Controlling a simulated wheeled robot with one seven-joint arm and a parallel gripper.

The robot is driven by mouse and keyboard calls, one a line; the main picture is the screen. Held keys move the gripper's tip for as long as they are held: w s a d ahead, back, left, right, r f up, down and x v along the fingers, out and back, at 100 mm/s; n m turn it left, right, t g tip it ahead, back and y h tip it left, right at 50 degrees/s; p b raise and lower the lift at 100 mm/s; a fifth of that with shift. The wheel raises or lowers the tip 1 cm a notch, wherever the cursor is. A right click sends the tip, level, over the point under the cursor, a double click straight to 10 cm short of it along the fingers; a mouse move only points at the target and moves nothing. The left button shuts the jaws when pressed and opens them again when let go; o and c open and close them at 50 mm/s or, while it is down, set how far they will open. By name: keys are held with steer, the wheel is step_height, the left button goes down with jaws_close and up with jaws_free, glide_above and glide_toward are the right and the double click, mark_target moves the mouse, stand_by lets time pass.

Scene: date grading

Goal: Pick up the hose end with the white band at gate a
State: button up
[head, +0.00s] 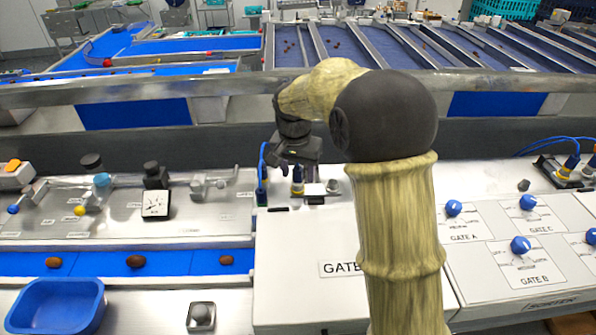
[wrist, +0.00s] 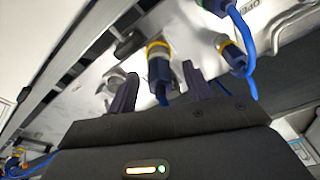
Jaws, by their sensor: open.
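My gripper (head: 286,160) is open above the light panel at gate A's left, pointing down. In the wrist view its two fingers (wrist: 155,82) stand apart, with a dark hose end with a yellow band (wrist: 158,66) showing between them. I cannot tell whether the fingers touch it. A second yellow-banded hose end (wrist: 232,56) with a blue hose stands to the right of the fingers. In the head view a yellow-banded hose end (head: 297,182) and a blue hose (head: 262,165) show below my gripper. I cannot make out a white band on any hose end.
The GATE A dial (head: 453,208) is on the panel at right. More blue hoses and yellow-banded ends (head: 570,166) stand at the far right. A pressure gauge (head: 155,204) and a blue tray (head: 58,284) are at left. A metal rail (head: 200,88) runs behind.

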mark_target(298, 168)
steer(key=shift+f, duration=0.15)
stand_by(0.3)
jaws_close()
step_height(298, 168, up, 10)
steer(key=b, duration=0.3)
stand_by(0.7)
